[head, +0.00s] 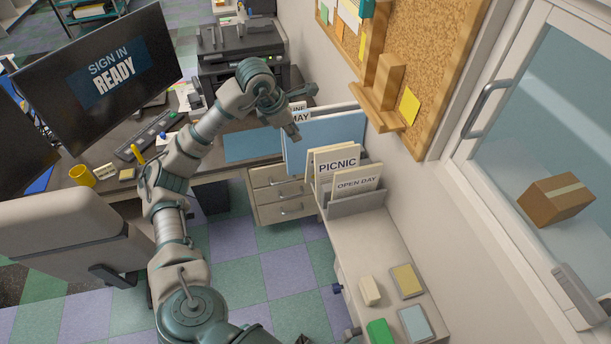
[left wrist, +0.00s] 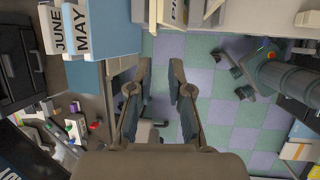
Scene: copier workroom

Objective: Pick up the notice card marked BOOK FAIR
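No card reading BOOK FAIR is legible in either view. Cream notice cards stand in a grey holder (head: 358,204) on the white counter: a PICNIC card (head: 335,164) at the back and an OPEN DAY card (head: 357,183) in front. Other card edges behind them are unreadable. In the left wrist view, part of the PICNIC card (left wrist: 177,10) shows at the top edge. My left gripper (head: 303,114) is behind and left of these cards, near the blue divider. In the left wrist view, my left gripper (left wrist: 160,66) is open and empty, with floor between its fingers.
A blue upright divider (head: 325,138) stands between the gripper and cards, with MAY and JUNE tabs (left wrist: 80,25) beside it. Small boxes and pads (head: 408,281) lie on the counter front. A cork board (head: 425,60) with a wooden ledge (head: 380,108) hangs right.

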